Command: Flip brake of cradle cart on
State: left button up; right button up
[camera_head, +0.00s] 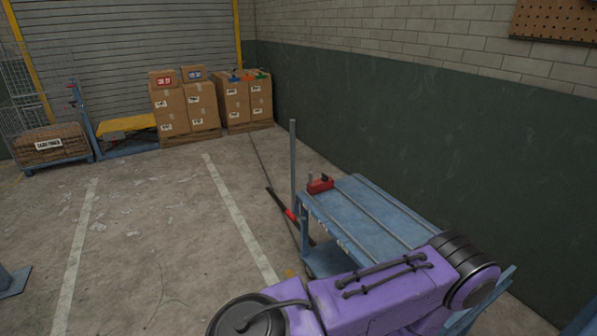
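A blue cart (375,222) with rails along its top stands at the lower right beside the green wall; I take it for the cradle cart. A small red box (320,185) with a short dark upright part sits at its far left corner. This may be the brake, but its setting is too small to tell. A dark bar with a red section (289,213) slants down by the cart's left side. My purple arm covers the cart's near part. Neither of my grippers is in view.
A grey upright post (293,165) rises at the cart's far left corner. Stacked cartons (185,108) stand at the back. A yellow-topped blue trolley (127,124) and a wire cage (28,110) stand at the back left. The concrete floor left of the cart is mostly open.

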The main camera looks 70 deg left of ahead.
aim_at(293, 218)
jog(key=u, duration=2.45)
